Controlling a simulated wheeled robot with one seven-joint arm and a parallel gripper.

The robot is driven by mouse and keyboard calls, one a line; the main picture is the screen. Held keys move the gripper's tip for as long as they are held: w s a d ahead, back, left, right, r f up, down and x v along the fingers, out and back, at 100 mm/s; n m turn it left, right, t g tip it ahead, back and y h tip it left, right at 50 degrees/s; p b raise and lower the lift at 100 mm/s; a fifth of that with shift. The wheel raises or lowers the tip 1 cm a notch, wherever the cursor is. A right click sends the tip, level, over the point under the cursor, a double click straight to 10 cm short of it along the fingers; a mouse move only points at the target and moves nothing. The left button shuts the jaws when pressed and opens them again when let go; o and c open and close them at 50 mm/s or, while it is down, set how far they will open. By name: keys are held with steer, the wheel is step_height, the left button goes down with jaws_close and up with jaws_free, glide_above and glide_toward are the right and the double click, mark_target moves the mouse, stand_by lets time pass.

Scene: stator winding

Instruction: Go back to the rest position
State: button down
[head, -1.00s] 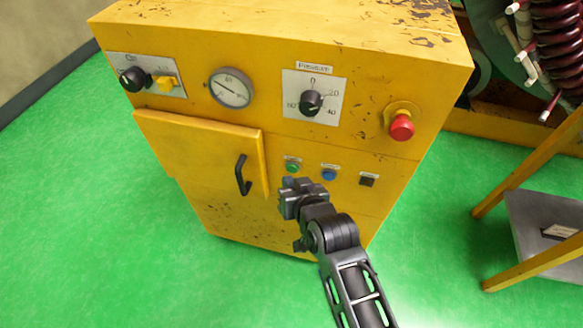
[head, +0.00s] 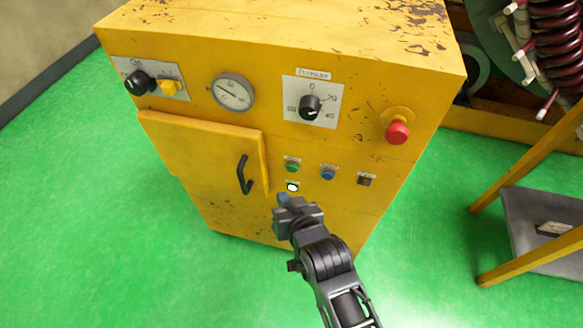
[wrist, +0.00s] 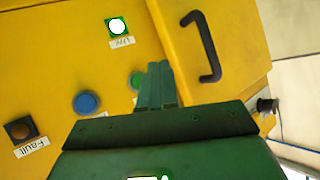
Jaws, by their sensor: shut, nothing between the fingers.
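My gripper (head: 284,203) is shut and empty in front of the yellow control cabinet (head: 225,215), just below the button row. A small lit white lamp with a green rim (head: 292,187) sits on the cabinet face just above my gripper. It also shows at the top of the wrist view (wrist: 117,26). In the wrist view my shut fingers (wrist: 158,75) point at the panel and partly cover the green button (wrist: 137,80). The blue button (wrist: 86,103) is left of them there. Whether the fingertips touch the cabinet, I cannot tell.
The cabinet door's black handle (head: 244,174) sticks out left of my gripper. A red emergency knob (head: 397,132), a pressure dial (head: 311,107) and a gauge (head: 233,92) are higher up. A yellow-legged stand (head: 535,165) is at right. Green floor is free at left.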

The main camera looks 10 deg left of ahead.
stand_by(0.4)
steer(key=s+d+r+m+t+h, duration=0.2)
steer(key=s+d+m+t+h, duration=0.1)
steer(key=s+d, duration=1.7)
steer(key=s+d+r+t+h, duration=0.1)
steer(key=s+d+r+h, duration=0.1)
steer(key=s+d+r, duration=0.3)
steer(key=s+d+r+m+h, duration=0.1)
steer(key=s+d+r+h, duration=0.1)
steer(key=s+d+r, duration=0.4)
steer(key=s+r, duration=0.4)
steer(key=r, duration=0.3)
steer(key=shift+s+t, duration=0.25)
steer(key=shift+t, duration=0.15)
steer(key=shift+r, duration=0.1)
